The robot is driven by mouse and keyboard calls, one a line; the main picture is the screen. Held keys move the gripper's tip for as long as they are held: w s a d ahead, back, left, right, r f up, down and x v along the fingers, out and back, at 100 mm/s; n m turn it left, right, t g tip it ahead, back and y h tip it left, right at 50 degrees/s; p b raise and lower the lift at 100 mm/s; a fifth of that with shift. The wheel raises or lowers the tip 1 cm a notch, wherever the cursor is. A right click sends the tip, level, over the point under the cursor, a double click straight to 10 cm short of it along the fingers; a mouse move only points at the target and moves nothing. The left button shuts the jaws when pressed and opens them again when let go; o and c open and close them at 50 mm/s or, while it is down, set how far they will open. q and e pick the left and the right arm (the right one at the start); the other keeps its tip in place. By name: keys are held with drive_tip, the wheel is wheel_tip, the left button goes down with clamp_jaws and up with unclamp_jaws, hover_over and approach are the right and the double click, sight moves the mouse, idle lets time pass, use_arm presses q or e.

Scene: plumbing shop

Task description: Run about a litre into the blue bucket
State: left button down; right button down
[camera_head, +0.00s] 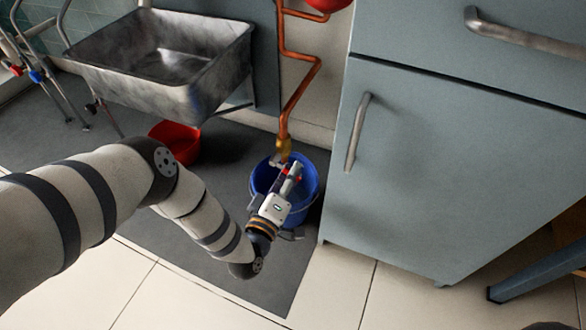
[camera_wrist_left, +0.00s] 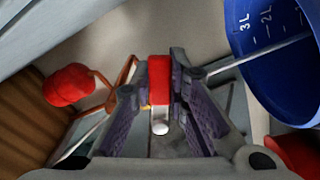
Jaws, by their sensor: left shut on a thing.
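The blue bucket (camera_head: 312,181) stands on the dark mat below a brass tap (camera_head: 284,147) at the end of a copper pipe. In the left wrist view the bucket (camera_wrist_left: 262,75) is at the upper right, with "3L" and "2L" marks inside and a thin wire handle. My left gripper (camera_head: 291,173) is in front of the tap and over the bucket. In the left wrist view its fingers (camera_wrist_left: 159,92) are shut on a red lever (camera_wrist_left: 159,78), apparently the tap's. I cannot make out water or a level in the bucket.
A grey metal sink (camera_head: 160,60) is at the upper left, with a red basin (camera_head: 180,142) below it. A blue-grey cabinet (camera_head: 440,170) stands close on the bucket's right. Pale floor tiles (camera_head: 180,300) are clear in front of the mat (camera_head: 225,160).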

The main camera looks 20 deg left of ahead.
use_arm(q)
drive_tip(key=c, duration=1.5)
unclamp_jaws()
drive_tip(key=shift+c, duration=0.2)
drive_tip(key=s, duration=1.2)
drive_tip(key=shift+a, duration=0.25)
